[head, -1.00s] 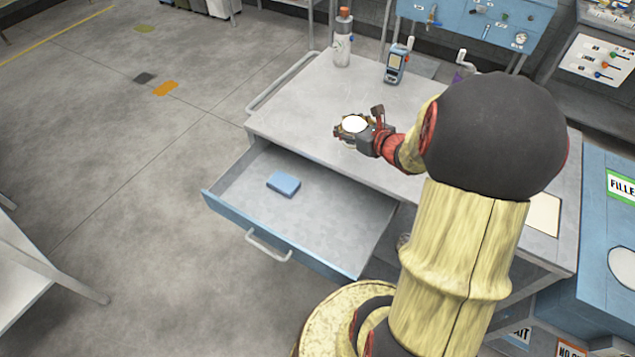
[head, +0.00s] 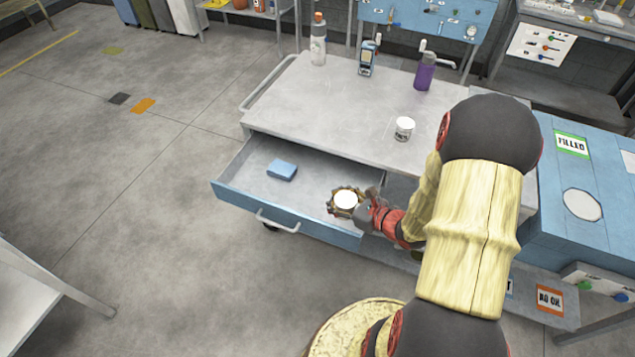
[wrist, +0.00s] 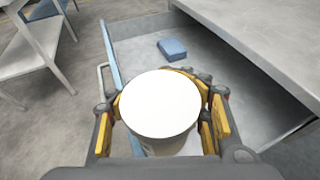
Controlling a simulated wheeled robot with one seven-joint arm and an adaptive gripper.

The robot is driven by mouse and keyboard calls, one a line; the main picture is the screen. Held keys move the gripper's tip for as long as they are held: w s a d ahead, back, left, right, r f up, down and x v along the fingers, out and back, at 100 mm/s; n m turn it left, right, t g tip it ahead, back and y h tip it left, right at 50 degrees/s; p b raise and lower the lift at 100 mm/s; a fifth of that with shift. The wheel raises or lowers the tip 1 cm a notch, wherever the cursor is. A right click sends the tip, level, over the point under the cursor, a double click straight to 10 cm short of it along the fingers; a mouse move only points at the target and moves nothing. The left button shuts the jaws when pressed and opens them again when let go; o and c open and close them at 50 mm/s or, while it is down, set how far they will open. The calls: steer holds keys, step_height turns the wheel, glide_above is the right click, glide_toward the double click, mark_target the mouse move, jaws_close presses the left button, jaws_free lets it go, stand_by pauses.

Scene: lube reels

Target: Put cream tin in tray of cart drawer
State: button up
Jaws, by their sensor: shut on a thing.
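The cream tin (head: 346,199) is a round thing with a white top. My gripper (head: 347,203) is shut on it, at the right part of the open cart drawer (head: 235,190). In the wrist view the tin (wrist: 160,103) sits between the yellow finger pads and hides part of the drawer behind it. The drawer (wrist: 205,75) is a grey tray with a blue front. I cannot tell whether the tin touches the drawer floor.
A blue block (head: 282,169) lies in the drawer's left part. On the cart top (head: 330,105) stand a white jar (head: 404,128), a purple bottle (head: 425,72), a clear bottle (head: 318,45) and a handheld device (head: 367,58). The drawer's middle is clear.

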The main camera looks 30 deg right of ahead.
steer(key=b, duration=0.5)
glide_above(312, 196)
steer(key=f, duration=0.9)
steer(key=shift+s+d, duration=0.1)
steer(key=shift+s, duration=0.2)
steer(key=shift+w+f, duration=0.2)
steer(key=shift+f, duration=0.05)
steer(key=shift+w+f+b, duration=0.15)
steer(key=shift+f+b, duration=0.25)
steer(key=shift+f, duration=1.15)
steer(key=shift+c, duration=0.2)
steer(key=shift+f, duration=0.15)
steer(key=o, duration=1.6)
steer(key=shift+c, duration=0.2)
